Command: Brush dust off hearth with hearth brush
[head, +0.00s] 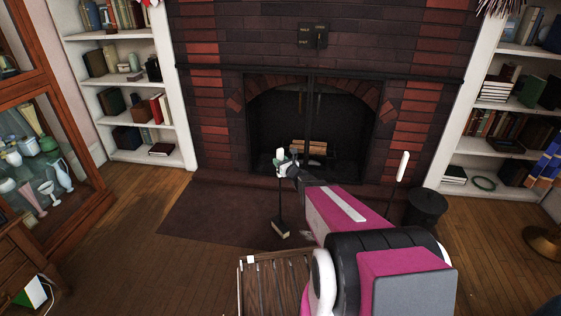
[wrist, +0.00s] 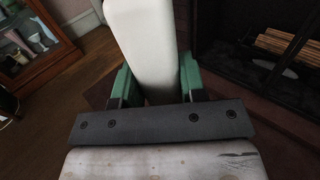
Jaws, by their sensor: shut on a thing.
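My gripper (head: 287,160) is shut on the white handle of the hearth brush; the handle (wrist: 145,45) sits between the green fingers in the wrist view. The brush's thin dark shaft hangs down to a pale-edged brush head (head: 280,230), low over or on the dark hearth (head: 205,215). I cannot tell whether the bristles touch it. A faint pale patch (head: 306,236), possibly dust, lies just right of the brush head, partly beside my arm. My arm hides the hearth's right part.
The brick fireplace with logs (head: 309,147) is behind the hearth. A black bucket (head: 427,205) and a white-handled tool (head: 403,166) stand at right. A slatted wooden piece (head: 270,283) is in front. A glass cabinet (head: 45,160) is at left. Floor between is clear.

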